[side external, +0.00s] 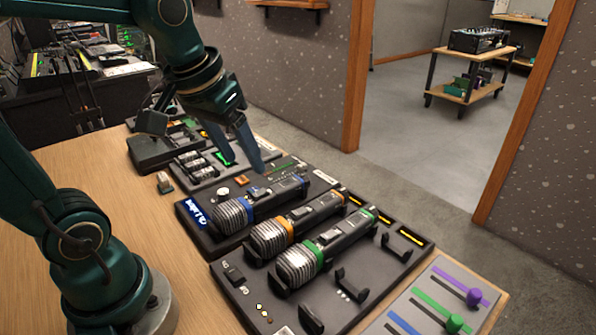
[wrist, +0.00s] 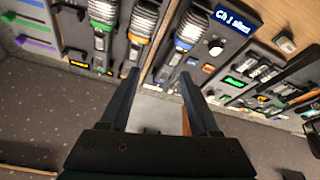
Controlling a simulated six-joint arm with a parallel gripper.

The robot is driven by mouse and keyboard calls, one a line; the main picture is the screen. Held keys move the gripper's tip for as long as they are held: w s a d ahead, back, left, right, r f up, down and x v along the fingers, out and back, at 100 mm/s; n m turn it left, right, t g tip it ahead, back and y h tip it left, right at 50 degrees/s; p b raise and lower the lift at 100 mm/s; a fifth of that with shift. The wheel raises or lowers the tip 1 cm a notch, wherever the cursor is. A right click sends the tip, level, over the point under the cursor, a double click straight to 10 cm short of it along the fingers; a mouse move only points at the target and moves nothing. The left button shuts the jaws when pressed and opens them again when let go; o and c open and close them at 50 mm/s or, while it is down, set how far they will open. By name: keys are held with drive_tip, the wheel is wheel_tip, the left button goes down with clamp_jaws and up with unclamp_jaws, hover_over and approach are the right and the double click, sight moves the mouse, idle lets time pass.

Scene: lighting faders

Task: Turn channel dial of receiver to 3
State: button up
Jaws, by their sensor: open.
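The receiver (side external: 185,207) is a dark panel with a blue display that reads "Ch 1" and a further word I cannot read surely; the display also shows in the wrist view (wrist: 233,19). A white round knob (side external: 223,193), apparently the channel dial, sits beside the display and also shows in the wrist view (wrist: 216,46). Its pointer is too small to read. My gripper (side external: 246,166) is open and empty, above the back of the panels, behind and to the right of the knob. In the wrist view its fingertips (wrist: 158,74) are apart with nothing between them.
Microphones with blue (side external: 235,214), orange (side external: 272,238) and green (side external: 297,264) bands lie on dark trays at the front. A fader board (side external: 440,305) is at the lower right. Battery chargers (side external: 193,160) stand behind. The wooden table (side external: 70,160) is mostly clear at left.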

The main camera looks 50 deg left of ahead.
drive_tip(key=w+a+f+n+g, duration=0.2)
drive_tip(key=w+a+f+n, duration=0.15)
drive_tip(key=a, duration=0.45)
drive_tip(key=n+g+h, duration=0.1)
drive_tip(key=n+g, duration=0.1)
hover_over(223, 191)
wheel_tip(223, 191, down, 7)
drive_tip(key=shift+r, duration=0.2)
drive_tip(key=shift+f, duration=2.4)
drive_tip(key=shift+c, duration=0.3)
clamp_jaws()
